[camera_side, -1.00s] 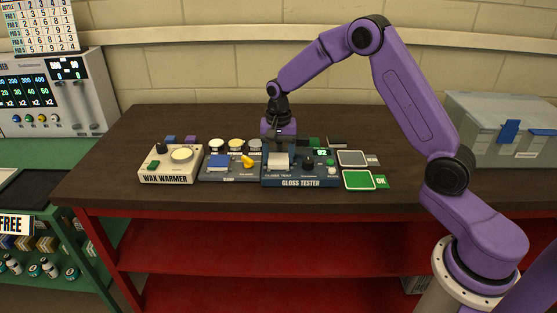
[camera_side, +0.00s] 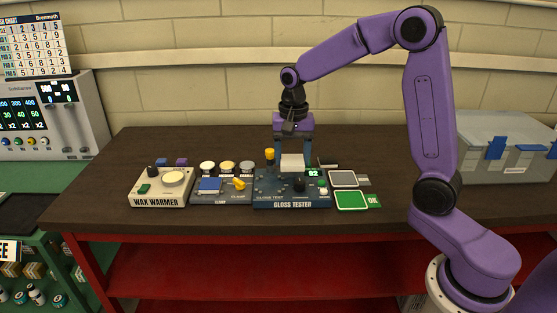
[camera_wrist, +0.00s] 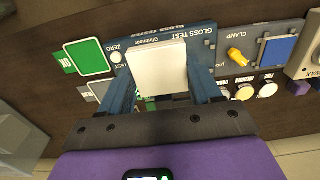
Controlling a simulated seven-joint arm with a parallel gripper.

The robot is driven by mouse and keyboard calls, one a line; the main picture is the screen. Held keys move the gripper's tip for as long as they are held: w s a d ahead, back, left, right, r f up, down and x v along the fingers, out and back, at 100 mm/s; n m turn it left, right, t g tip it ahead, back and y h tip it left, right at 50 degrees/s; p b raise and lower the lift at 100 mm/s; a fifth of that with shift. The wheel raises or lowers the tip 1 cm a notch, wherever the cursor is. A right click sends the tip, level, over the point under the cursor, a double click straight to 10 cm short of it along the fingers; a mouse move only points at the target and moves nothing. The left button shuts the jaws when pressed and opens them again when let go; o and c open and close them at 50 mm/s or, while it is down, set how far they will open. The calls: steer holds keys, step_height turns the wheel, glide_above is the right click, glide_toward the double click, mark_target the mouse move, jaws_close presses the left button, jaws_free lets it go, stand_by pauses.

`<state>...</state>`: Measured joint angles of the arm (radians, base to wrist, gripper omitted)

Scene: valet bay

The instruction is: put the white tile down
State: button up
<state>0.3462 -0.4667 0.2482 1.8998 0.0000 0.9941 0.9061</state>
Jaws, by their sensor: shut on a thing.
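The white tile (camera_side: 292,162) is held between the blue fingers of my gripper (camera_side: 293,160), just above the back part of the gloss tester (camera_side: 270,189). It also shows in the wrist view as a pale square (camera_wrist: 158,68) between the two fingers (camera_wrist: 165,88). The gloss tester's display reads 92. A green pad marked OK (camera_side: 351,200) and a grey pad (camera_side: 343,179) lie to the right of the tester. In the wrist view the tile hides part of the tester's face.
The wax warmer (camera_side: 162,187) and the clamp unit (camera_side: 212,197) stand left of the tester. Several small round pots (camera_side: 227,167) line up behind the clamp. A grey case (camera_side: 500,145) stands at the right of the table. Bare dark wood (camera_side: 395,175) lies right of the pads.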

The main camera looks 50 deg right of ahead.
steer(key=s+r, duration=0.2)
steer(key=s, duration=0.3)
steer(key=d+f+n, duration=0.3)
steer(key=f+n, duration=0.1)
steer(key=n, duration=0.1)
steer(key=w+d+f+n, duration=0.1)
steer(key=d+f+n, duration=0.1)
steer(key=shift+d+f+n, duration=0.15)
steer(key=shift+d+n, duration=0.15)
steer(key=shift+d, duration=0.05)
steer(key=shift+d+f+n, duration=0.35)
steer(key=shift+f+n, duration=0.05)
steer(key=shift+n, duration=0.2)
step_height(320, 180, up, 7)
steer(key=w+d, duration=0.3)
steer(key=w, duration=0.7)
steer(key=w+d, duration=0.4)
steer(key=w, duration=0.7)
steer(key=f, duration=1.5)
steer(key=shift+a+f, duration=0.25)
steer(key=shift+f, duration=0.05)
steer(key=shift+f, duration=0.1)
